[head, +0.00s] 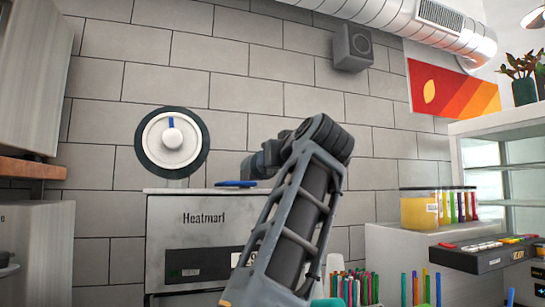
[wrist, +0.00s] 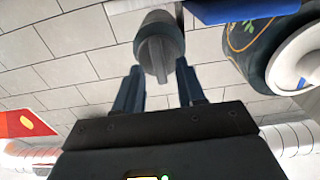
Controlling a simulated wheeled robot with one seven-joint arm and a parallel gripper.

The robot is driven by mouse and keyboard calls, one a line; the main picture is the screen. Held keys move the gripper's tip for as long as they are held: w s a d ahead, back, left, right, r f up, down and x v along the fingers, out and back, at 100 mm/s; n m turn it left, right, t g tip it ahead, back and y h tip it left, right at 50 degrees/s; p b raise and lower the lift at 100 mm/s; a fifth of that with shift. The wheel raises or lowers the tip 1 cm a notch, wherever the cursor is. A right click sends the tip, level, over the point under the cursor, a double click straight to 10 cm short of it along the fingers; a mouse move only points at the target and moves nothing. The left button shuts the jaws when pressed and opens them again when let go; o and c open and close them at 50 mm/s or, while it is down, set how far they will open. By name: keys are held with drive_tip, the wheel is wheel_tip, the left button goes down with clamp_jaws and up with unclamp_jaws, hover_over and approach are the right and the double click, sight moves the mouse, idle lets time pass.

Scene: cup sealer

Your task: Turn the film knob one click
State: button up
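In the wrist view a dark grey round knob (wrist: 150,40) with a raised ridge faces me. Its ridge points down between my two fingers. My gripper (wrist: 159,66) is open, with a blue-tipped finger on either side of the knob. The fingers stand wider apart than the ridge; whether either touches the knob's side I cannot tell. In the head view my gripper (head: 262,162) is above the right part of the grey sealer (head: 205,240) marked "Heatmarl". The knob is hidden there behind my arm.
A film roll (head: 193,126) with a white hub stands above the sealer's left side, on the right in the wrist view (wrist: 257,57). A blue flat part (head: 236,184) is near my gripper. A yellow jar (head: 419,209) and several pens (head: 352,288) are to the right.

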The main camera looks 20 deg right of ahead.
drive_tip(key=shift+w, duration=0.45)
drive_tip(key=shift+c, duration=0.2)
clamp_jaws()
